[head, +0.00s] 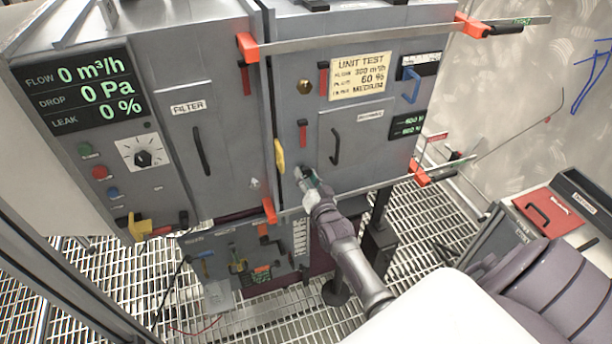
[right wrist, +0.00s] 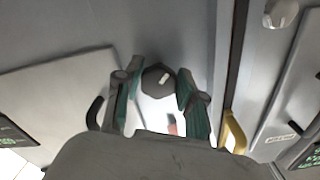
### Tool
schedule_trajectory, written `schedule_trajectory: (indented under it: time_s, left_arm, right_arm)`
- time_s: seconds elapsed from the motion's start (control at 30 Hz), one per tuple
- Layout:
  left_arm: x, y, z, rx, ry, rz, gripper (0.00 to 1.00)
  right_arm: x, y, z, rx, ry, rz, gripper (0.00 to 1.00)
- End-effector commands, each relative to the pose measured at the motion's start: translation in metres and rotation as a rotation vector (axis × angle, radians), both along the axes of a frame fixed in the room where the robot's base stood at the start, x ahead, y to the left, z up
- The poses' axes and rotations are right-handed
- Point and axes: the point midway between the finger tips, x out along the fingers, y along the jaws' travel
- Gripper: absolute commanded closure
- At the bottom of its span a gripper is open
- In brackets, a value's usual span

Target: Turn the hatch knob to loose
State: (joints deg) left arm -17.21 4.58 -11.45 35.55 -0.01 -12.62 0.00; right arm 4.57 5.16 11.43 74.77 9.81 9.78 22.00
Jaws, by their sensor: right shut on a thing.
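The hatch knob (right wrist: 157,80) is a dark, many-sided knob with a short white mark, on the grey cabinet front in the right wrist view. My right gripper (head: 303,175) reaches the lower left of the right-hand cabinet door in the head view, where it hides the knob. In the right wrist view its two green-padded fingers stand on either side of the knob, shut on it. The small hatch door (head: 356,128) with a black handle (head: 336,146) is closed, just right of and above the gripper. My left gripper is in neither view.
A yellow handle (head: 279,156) sits close to the left of my right gripper. Orange-ended bars (head: 248,47) cross the cabinet front. The left cabinet carries a readout (head: 80,88), a dial (head: 143,156) and buttons. A case with a red panel (head: 546,212) stands at the right.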

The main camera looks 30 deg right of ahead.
Motion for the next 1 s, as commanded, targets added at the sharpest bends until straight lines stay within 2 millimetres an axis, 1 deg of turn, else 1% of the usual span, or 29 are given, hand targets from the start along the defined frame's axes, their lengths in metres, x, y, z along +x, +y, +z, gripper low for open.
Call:
schedule_trajectory:
  time_s: [0.6,0.8,1.0]
  left_arm:
    - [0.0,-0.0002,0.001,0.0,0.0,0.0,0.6]
    - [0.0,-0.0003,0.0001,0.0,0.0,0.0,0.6]
    - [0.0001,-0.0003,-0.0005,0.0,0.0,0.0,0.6]
  right_arm:
    - [-0.0016,-0.0025,-0.0039,-0.542,0.137,0.001,0.96]
    - [-0.0019,-0.0034,-0.0038,-0.667,0.166,0.001,0.96]
    - [-0.0019,-0.0037,-0.0035,-0.745,0.185,0.001,0.96]
